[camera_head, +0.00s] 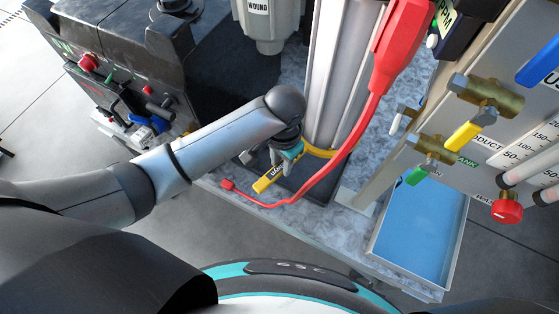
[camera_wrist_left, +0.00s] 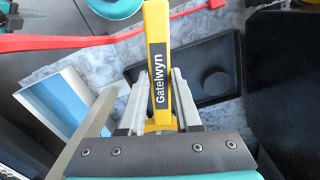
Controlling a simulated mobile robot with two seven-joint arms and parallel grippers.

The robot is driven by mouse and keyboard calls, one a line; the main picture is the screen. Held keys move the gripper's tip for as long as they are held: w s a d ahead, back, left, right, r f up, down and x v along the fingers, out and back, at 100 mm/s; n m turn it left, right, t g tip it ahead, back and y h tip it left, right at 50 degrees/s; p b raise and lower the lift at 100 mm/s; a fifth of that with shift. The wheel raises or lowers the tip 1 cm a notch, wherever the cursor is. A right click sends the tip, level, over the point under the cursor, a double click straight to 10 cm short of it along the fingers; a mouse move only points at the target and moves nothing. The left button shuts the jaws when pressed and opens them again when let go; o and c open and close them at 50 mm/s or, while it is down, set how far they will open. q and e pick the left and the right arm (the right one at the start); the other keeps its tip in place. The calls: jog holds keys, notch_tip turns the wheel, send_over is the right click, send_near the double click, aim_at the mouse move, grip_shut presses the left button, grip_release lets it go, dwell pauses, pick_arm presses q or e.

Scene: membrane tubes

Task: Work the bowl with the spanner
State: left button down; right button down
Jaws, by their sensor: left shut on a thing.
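The yellow spanner (camera_head: 268,180) has a labelled handle, and its yellow ring end curves at the lower part of a tall pale cylinder (camera_head: 338,70). I cannot tell whether the ring goes right round the cylinder. My left gripper (camera_head: 288,152) is shut on the spanner; in the left wrist view its fingers lie on both sides of the yellow handle (camera_wrist_left: 158,70), which reads "Gatelwyn". A grey-white bowl (camera_head: 267,28) labelled "WOUND" hangs at the top, apart from the spanner. Which of the two vessels is the task's bowl is unclear. My right gripper is out of view.
A long red part (camera_head: 345,152) runs close to the spanner and my left gripper. A blue-floored tray (camera_head: 420,232) is at right, below a panel with valves (camera_head: 483,95). A dark tray with a round recess (camera_wrist_left: 215,80) lies under the spanner. A dark machine (camera_head: 110,75) stands left.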

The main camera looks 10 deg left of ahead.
pick_arm(q)
jog(key=shift+d+f+b, duration=0.25)
jog(key=shift+f, duration=0.4)
jog(key=shift+d+f+b, duration=0.2)
jog(key=shift+f, duration=0.45)
jog(key=shift+d+f+b, duration=0.25)
jog(key=shift+f, duration=0.4)
jog(key=shift+s+f+b, duration=0.1)
jog(key=shift+f+b, duration=0.25)
jog(key=shift+f, duration=0.65)
notch_tip(320, 180, down, 6)
jog(key=b, duration=0.3)
jog(key=shift+w+a, duration=0.25)
